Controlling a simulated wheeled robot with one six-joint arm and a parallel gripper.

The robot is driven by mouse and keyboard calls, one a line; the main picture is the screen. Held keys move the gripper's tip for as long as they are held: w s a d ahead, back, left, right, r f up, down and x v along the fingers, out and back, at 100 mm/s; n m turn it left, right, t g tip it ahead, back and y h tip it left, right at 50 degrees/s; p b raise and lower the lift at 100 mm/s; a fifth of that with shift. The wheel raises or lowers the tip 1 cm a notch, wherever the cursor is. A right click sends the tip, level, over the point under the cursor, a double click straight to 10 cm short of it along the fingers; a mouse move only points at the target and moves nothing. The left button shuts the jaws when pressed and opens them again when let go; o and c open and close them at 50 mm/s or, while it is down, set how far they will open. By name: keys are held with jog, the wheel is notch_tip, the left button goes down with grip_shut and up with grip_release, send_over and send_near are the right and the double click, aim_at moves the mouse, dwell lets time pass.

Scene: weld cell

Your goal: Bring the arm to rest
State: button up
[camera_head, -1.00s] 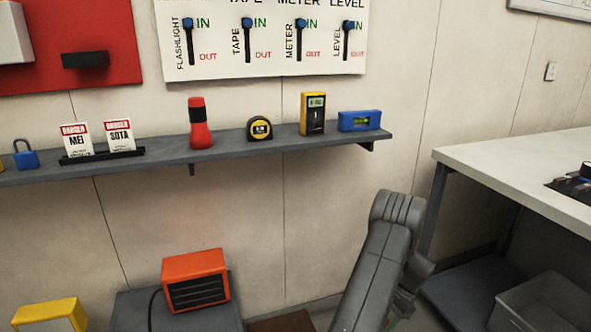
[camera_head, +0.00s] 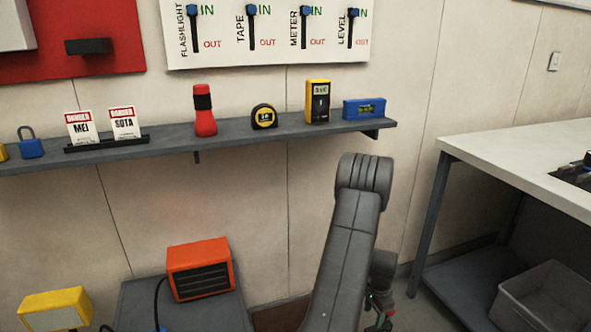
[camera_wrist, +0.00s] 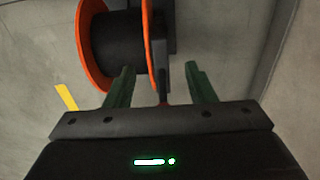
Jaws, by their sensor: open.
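My arm (camera_head: 345,250) rises from the bottom of the head view, bent at its elbow in front of the wall, to the right of the heater. A lower link with small lights shows beside it at the bottom edge; my gripper's fingers cannot be made out there. In the wrist view my gripper (camera_wrist: 160,75) has two green fingers standing well apart, with nothing held between them. Beyond the fingers is an orange-flanged reel (camera_wrist: 120,42) with a dark winding; I cannot tell how far away it is.
A wall shelf (camera_head: 270,133) carries a red flashlight (camera_head: 204,112), tape measure (camera_head: 264,116), yellow meter (camera_head: 318,101) and blue level (camera_head: 364,109). An orange heater (camera_head: 199,268) stands low on a grey surface. A workbench (camera_head: 520,150) with a grey bin (camera_head: 545,298) below is at right.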

notch_tip(320, 180, up, 11)
jog(key=p, duration=0.2)
jog(key=shift+p, duration=0.3)
jog(key=shift+s, duration=0.1)
